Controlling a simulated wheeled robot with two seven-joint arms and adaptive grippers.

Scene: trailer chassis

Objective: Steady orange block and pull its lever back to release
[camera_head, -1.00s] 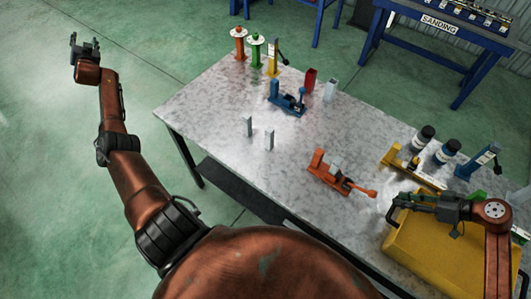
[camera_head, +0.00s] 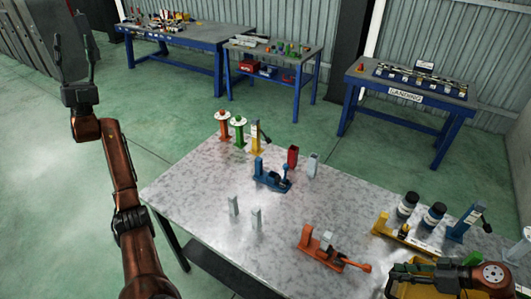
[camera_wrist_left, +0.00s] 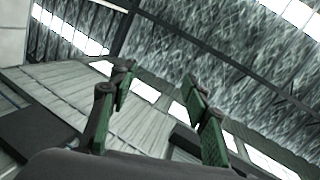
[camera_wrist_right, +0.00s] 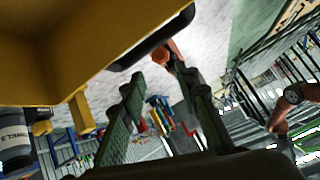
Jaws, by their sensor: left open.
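The orange block (camera_head: 318,248) lies on the metal table near its front edge in the head view. Its orange lever (camera_head: 353,264) points right, toward my right gripper. My right gripper (camera_head: 397,282) is beside the lever's right end, over the yellow bin, and apart from the block. In the right wrist view its fingers (camera_wrist_right: 155,72) are apart and empty, with an orange part (camera_wrist_right: 170,50) beyond the tips; which part cannot be told. My left gripper (camera_head: 75,55) is raised left of the table, pointing up. Its fingers (camera_wrist_left: 155,80) are open and empty.
Two grey uprights (camera_head: 245,212) stand left of the orange block. A blue clamp (camera_head: 272,178) is behind it. The yellow bin (camera_wrist_right: 60,50) is close beside my right gripper. The table's left front is clear.

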